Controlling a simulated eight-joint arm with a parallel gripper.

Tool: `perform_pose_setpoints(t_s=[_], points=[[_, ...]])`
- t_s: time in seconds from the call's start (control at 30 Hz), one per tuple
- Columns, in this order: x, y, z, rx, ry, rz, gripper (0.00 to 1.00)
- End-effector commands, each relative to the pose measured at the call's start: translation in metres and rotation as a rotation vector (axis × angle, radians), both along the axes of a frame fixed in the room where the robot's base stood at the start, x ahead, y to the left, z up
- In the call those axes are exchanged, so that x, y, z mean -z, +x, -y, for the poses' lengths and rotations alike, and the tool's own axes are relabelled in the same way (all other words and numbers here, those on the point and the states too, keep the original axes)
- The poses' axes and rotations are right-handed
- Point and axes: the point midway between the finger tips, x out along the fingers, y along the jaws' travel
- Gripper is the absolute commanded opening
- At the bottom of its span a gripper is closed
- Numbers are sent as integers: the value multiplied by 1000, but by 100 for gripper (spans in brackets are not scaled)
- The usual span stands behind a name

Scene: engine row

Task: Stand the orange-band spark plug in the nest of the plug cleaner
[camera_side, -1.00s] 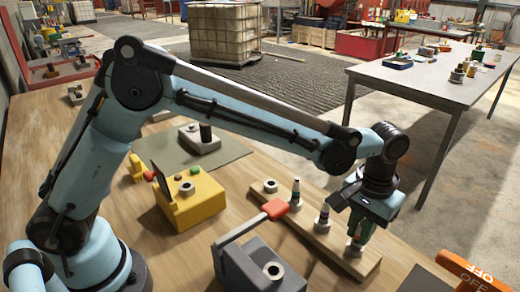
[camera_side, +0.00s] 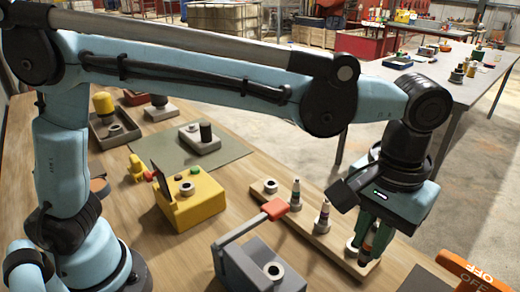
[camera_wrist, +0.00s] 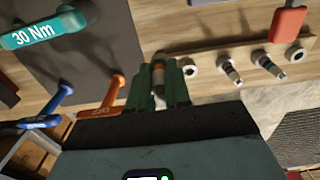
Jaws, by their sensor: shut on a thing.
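My gripper (camera_side: 370,240) is shut on a spark plug with an orange band (camera_wrist: 158,70). In the side view the plug's lower end (camera_side: 366,256) shows between the green fingers, over the front end of the wooden plug board (camera_side: 340,257). In the wrist view the plug is beside an empty ring seat (camera_wrist: 190,70). A yellow box (camera_side: 190,203) with buttons has a ring-shaped nest, and a grey block (camera_side: 258,270) with a red-handled lever has another. I cannot tell which is the plug cleaner. Both nests look empty.
A green-band plug (camera_side: 296,192) and a dark-red-band plug (camera_side: 322,217) stand on the board, with an empty seat (camera_side: 271,186) at its far end. The red lever handle (camera_side: 275,209) rises beside the board. Orange (camera_side: 470,270), teal (camera_wrist: 40,32) and blue (camera_wrist: 40,122) wrenches lie nearby.

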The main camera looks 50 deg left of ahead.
Motion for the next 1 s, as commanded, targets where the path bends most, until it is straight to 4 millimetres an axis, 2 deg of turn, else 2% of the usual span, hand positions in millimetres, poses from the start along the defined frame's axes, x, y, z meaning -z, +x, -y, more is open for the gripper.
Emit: perform_pose_setpoints(t_s=[0.13, 0.27, 0.47, 0.63, 0.8, 1.0], points=[[-7, -3, -7, -25, 0, 0, 0], [-12, 8, -40, -105, 0, 0, 0], [-22, 23, -125, -309, 0, 0, 0], [-27, 19, -200, -497, 0, 0, 0], [-28, 0, -267, -684, 0, 0, 0], [-24, -36, -333, -902, 0, 0, 0]])
